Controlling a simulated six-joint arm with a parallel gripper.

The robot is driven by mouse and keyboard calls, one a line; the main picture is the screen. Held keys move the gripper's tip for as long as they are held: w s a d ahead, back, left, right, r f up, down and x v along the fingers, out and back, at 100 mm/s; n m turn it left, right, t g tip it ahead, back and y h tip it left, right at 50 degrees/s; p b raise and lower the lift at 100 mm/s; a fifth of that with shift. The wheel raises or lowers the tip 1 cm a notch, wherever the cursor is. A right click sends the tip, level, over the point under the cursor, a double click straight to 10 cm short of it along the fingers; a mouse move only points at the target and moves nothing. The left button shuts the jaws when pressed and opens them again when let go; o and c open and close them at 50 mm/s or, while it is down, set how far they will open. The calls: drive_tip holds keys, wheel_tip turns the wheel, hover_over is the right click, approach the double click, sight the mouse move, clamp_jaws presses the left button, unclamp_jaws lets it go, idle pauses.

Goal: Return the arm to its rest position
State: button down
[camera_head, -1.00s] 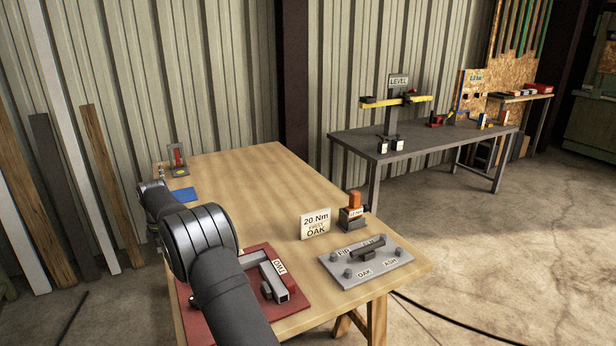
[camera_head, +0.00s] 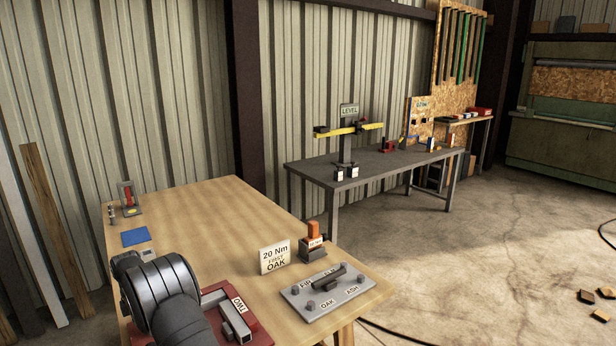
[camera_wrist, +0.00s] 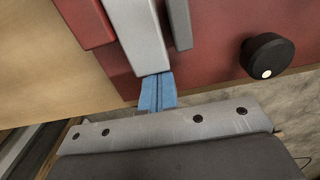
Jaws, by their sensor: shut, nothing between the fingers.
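In the wrist view my gripper (camera_wrist: 157,92) shows as two blue fingers shut together with nothing between them. They point at the end of a grey metal bar (camera_wrist: 140,35) on a red board (camera_wrist: 215,55); I cannot tell whether they touch it. In the head view my dark arm (camera_head: 165,295) is folded at the lower left, above the near part of the wooden table (camera_head: 195,205). It covers part of the red board (camera_head: 250,325), which carries a grey clamp-like piece (camera_head: 236,322) with a label. My gripper is hidden there behind the arm.
A grey plate (camera_head: 325,292) marked OAK and ASH, a "20 Nm FIRST OAK" sign (camera_head: 274,257) and an orange-topped block (camera_head: 313,240) stand right of the arm. A blue square (camera_head: 134,237) and a red device (camera_head: 128,197) lie beyond. A grey bench (camera_head: 380,165) stands behind.

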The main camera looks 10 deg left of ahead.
sight(136, 337)
drive_tip(key=shift+s+a, duration=1.05)
drive_tip(key=shift+s, duration=0.05)
